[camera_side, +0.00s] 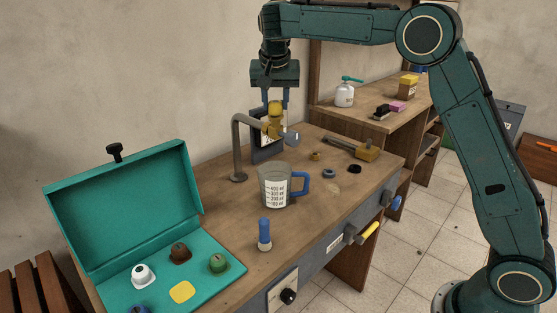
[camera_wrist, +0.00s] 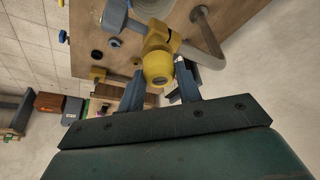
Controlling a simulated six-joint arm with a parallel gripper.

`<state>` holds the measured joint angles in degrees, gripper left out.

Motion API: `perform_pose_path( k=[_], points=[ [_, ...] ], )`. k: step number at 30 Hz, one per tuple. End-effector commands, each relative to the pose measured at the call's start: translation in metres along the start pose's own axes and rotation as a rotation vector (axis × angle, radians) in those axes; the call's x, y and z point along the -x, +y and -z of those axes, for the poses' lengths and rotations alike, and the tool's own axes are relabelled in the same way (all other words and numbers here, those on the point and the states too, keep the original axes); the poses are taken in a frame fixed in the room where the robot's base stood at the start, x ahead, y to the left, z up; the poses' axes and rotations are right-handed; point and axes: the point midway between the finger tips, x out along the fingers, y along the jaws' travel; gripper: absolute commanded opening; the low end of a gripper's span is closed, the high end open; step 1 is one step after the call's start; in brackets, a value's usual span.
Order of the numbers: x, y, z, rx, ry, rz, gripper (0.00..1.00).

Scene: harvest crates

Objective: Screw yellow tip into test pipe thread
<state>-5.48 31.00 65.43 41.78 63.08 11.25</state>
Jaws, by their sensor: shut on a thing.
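My gripper (camera_side: 275,104) hangs above the workbench with its fingers shut on the yellow tip (camera_side: 274,124). In the wrist view the yellow tip (camera_wrist: 157,66) sits between my two fingertips (camera_wrist: 160,88), its rounded yellow end facing the camera. A grey-blue nozzle (camera_side: 292,138) sticks out of the tip to the right. The grey bent test pipe (camera_side: 237,150) rises from the bench, and its upper end meets or nearly meets the tip's left side. The pipe also shows in the wrist view (camera_wrist: 208,34). The thread is hidden, so I cannot tell how far it is engaged.
A measuring jug (camera_side: 274,193) stands below the tip. The open teal case (camera_side: 215,285) at left front holds white, brown, green and blue tips and a bare yellow spot. A blue marker-like piece (camera_side: 264,233) stands at front. A brass-ended tool (camera_side: 362,151) and small rings lie right.

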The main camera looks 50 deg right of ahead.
Motion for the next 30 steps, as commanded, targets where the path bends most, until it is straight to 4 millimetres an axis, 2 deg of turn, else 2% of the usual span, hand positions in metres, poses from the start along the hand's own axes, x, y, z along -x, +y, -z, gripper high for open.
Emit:
perform_pose_path(
  k=[10, 20, 21, 22, 30],
  points=[
    [-0.0007, -0.0001, 0.0006, -0.113, 0.001, -0.047, 0.21],
    [-0.0003, 0.0003, 0.0003, -0.130, 0.000, -0.054, 0.21],
    [-0.0003, 0.0003, 0.0003, -0.129, 0.000, -0.054, 0.40],
    [-0.0003, 0.0003, 0.0003, -0.129, 0.000, -0.054, 0.46],
    [-0.0002, -0.0002, 0.0000, -0.127, 0.000, -0.053, 0.46]
  ],
)
